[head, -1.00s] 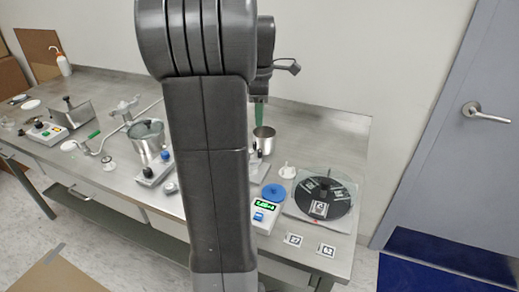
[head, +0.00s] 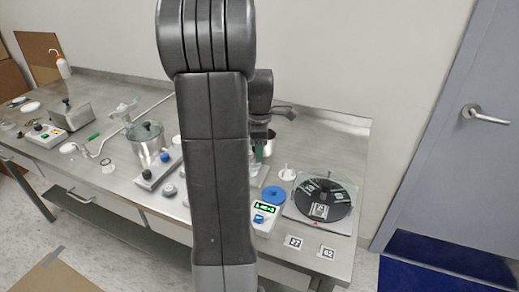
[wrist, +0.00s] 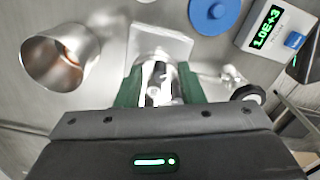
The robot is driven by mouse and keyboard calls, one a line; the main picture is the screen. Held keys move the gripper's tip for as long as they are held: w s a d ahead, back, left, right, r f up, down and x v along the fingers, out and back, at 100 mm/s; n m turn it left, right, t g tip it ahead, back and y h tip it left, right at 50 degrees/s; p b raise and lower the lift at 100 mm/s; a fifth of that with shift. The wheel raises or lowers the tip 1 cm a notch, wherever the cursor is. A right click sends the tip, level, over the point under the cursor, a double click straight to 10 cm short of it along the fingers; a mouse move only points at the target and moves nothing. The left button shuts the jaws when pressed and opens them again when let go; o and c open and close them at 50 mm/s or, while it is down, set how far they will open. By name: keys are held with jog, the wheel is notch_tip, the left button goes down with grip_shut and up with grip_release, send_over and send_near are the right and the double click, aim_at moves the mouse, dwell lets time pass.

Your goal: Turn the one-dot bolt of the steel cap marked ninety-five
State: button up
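My gripper (wrist: 157,88) points down, with its two green fingers on either side of a shiny steel piece (wrist: 156,72) in the wrist view. The fingers stand well apart. I cannot tell whether they touch the steel. The piece is next to a pale square plate (wrist: 160,42). No ninety-five mark or one-dot bolt can be made out, so I cannot tell whether this is the steel cap. In the head view my gripper (head: 261,150) is low over the bench, partly behind my arm.
An open steel cup (wrist: 62,58) is left of the fingers in the wrist view. A blue disc (wrist: 214,12) and a gauge (wrist: 268,28) with a lit green display are to the upper right. A black disc (head: 323,199) and tags 27 (head: 294,243) and 62 (head: 327,253) lie on the bench's right side.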

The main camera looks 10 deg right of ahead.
grip_shut()
jog(key=shift+m, duration=0.4)
jog(key=m+p, duration=0.1)
jog(key=m, duration=0.3)
jog(key=shift+m+p, duration=0.35)
jog(key=shift+m, duration=0.05)
jog(key=m+p, duration=0.1)
jog(key=m, duration=0.4)
jog(key=shift+m, duration=0.7)
grip_release()
